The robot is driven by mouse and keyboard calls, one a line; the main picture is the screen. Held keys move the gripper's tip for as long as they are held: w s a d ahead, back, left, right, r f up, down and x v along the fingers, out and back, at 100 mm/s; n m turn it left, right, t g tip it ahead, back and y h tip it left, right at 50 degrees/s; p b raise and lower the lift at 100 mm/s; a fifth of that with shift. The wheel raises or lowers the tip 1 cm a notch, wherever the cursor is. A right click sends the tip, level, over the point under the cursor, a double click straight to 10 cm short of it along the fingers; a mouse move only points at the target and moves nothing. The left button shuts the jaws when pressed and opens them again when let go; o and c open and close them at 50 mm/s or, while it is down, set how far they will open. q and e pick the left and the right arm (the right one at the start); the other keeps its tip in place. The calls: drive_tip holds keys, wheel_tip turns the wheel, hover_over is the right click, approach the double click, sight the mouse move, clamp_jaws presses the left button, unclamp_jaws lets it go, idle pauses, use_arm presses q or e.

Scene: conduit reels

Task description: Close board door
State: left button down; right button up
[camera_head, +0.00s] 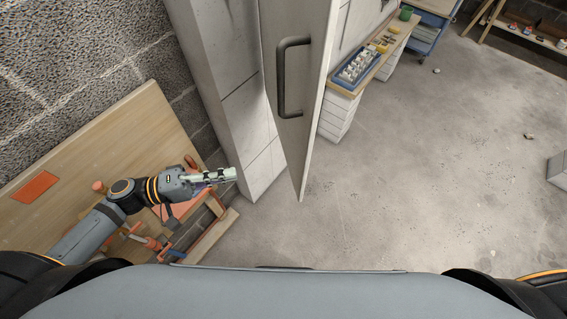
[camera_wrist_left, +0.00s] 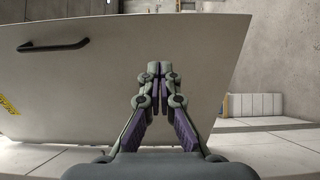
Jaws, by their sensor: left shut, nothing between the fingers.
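The board door (camera_head: 298,110) is a tall pale panel that stands swung out from the white board cabinet (camera_head: 236,90) in the head view. It carries a dark bar handle (camera_head: 284,78). In the left wrist view the door (camera_wrist_left: 110,85) fills much of the picture, with its handle (camera_wrist_left: 53,46) at the upper left. My left gripper (camera_head: 232,174) is shut and empty, to the left of the door's lower end in the head view. Its fingertips (camera_wrist_left: 159,68) appear in front of the door face; I cannot tell whether they touch it. My right gripper is not in view.
A wooden workbench (camera_head: 95,130) with tools and an orange sheet (camera_head: 36,187) is under my left arm. A blue tray (camera_head: 356,67) sits on a shelf behind the door. A blue cart (camera_head: 430,30) stands farther back. The concrete floor (camera_head: 430,160) at right is mostly clear.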

use_arm(q)
drive_tip(key=b, duration=0.2)
approach(298, 159)
drive_tip(key=p+x, duration=0.3)
drive_tip(key=x, duration=0.3)
drive_tip(key=shift+w+p, duration=0.1)
drive_tip(key=shift+p, duration=0.3)
drive_tip(key=shift+w+d+f, duration=0.1)
drive_tip(key=shift+d+f, duration=0.15)
drive_tip(key=shift+d, duration=0.15)
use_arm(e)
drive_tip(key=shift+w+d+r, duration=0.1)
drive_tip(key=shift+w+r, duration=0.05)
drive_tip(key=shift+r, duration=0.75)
